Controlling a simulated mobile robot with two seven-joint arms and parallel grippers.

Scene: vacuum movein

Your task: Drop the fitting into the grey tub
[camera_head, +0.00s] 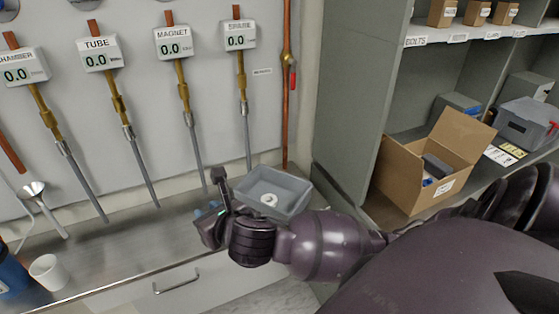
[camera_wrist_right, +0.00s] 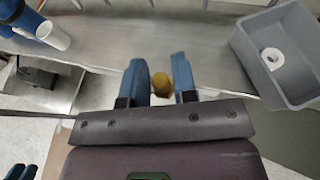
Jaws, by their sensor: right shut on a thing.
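The fitting (camera_wrist_right: 162,84) is a small brass-coloured piece between the blue fingers of my right gripper (camera_wrist_right: 160,80) in the right wrist view. The fingers are shut on it. In the head view my right gripper (camera_head: 212,196) is over the steel bench, just left of the grey tub (camera_head: 296,204), and the fitting cannot be made out there. The tub is an open rectangular bin, and it also shows at the upper right of the wrist view (camera_wrist_right: 245,42). A white ring-shaped spot (camera_head: 268,199) shows on its floor.
A white cup (camera_head: 48,271) and a blue container (camera_head: 10,272) stand at the bench's left end. Hanging tubes under gauges (camera_head: 100,52) line the back. An open cardboard box (camera_head: 405,174) is on the right shelf.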

